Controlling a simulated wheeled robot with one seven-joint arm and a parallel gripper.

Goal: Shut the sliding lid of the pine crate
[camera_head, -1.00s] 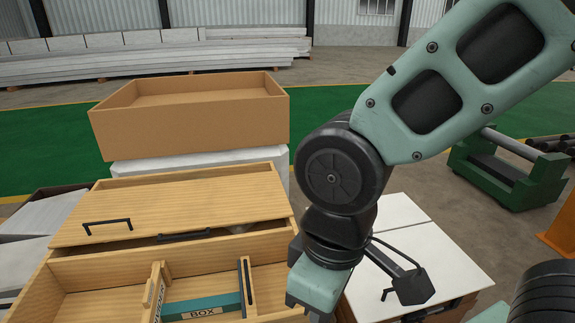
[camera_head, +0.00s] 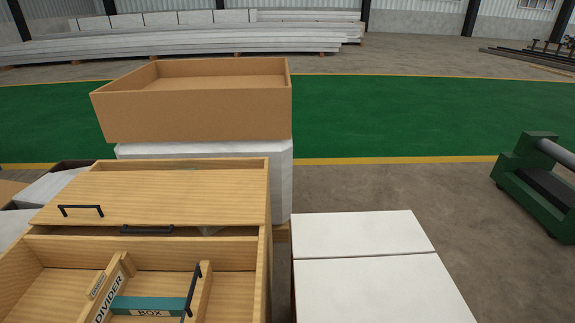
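The pine crate (camera_head: 264,235) stands at the lower left, its front cut off by the picture's bottom edge. Its sliding lid (camera_head: 165,197), a flat pine board with a black bar handle (camera_head: 81,210) near its left front, covers the back part. The front part is open and shows the inside. A second black handle (camera_head: 147,230) sits just below the lid's front edge. Inside are a wooden divider (camera_head: 108,290) marked DIVIDER and a teal box (camera_head: 149,306) marked BOX. Another upright black handle (camera_head: 192,291) stands right of the box. My gripper is out of view.
An open cardboard-brown box (camera_head: 196,115) rests on a white block (camera_head: 278,175) behind the crate. A white two-panel top (camera_head: 370,262) stands to the right, with a gap between. A green stand (camera_head: 535,185) is at the far right. Green floor (camera_head: 400,118) lies clear behind.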

